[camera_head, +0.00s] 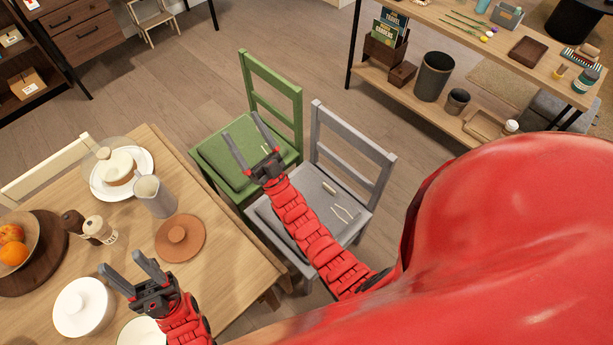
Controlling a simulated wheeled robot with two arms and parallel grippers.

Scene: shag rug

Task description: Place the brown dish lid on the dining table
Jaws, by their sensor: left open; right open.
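The brown dish lid (180,240), a round terracotta-coloured disc with a knob on top, lies knob up on the wooden dining table (228,262) near its right edge. My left gripper (122,264) is open and empty over the table, to the lower left of the lid and apart from it. My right gripper (240,125) is open and empty, above the seat of the green chair (272,92), up and to the right of the lid.
A grey chair (345,190) holds small items beside the table. A shelf table (480,45) stands behind.

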